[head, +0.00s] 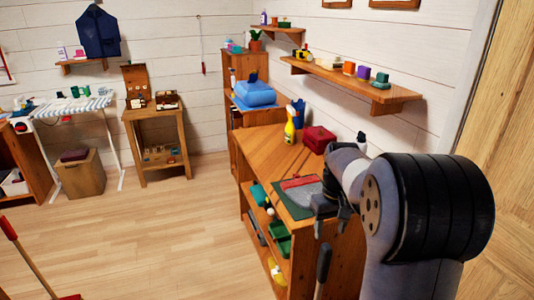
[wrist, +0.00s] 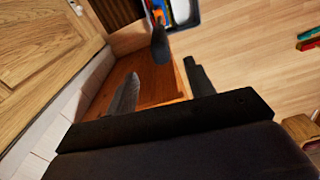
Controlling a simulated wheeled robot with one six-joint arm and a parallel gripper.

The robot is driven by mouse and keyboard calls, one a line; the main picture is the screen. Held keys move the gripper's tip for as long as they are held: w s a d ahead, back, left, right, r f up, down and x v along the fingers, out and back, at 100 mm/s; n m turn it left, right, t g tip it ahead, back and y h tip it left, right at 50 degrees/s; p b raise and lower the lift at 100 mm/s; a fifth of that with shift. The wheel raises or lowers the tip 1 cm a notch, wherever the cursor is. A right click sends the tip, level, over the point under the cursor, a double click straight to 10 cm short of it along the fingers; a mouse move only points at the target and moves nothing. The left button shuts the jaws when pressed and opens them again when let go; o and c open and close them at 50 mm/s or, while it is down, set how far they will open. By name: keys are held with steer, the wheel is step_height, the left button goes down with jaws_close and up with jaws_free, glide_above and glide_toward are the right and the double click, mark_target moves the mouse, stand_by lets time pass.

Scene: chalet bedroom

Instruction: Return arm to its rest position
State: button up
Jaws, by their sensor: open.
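My arm rises at the right of the head view and bends down to my gripper (head: 333,222). The gripper is at the near end of a low wooden shelf unit (head: 262,150), by a dark green mat (head: 287,204) on its top. In the wrist view my gripper (wrist: 161,68) has its two dark fingers spread apart, with nothing held between them. A dark upright handle (wrist: 160,43) shows beyond the fingers; a dark handle (head: 323,262) is also below the gripper in the head view. I cannot tell whether the gripper touches anything.
A grey and red item (head: 305,188) lies on the mat. A spray bottle (head: 290,128) and red box (head: 318,139) stand farther back. A wall shelf (head: 365,88) hangs above. A wooden door (head: 503,130) is at right. Open floor (head: 150,235) lies left.

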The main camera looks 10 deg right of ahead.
mark_target(327, 247)
step_height(327, 247, down, 11)
steer(key=shift+r+p, duration=0.45)
steer(key=shift+p, duration=0.1)
steer(key=shift+r, duration=0.1)
stand_by(0.4)
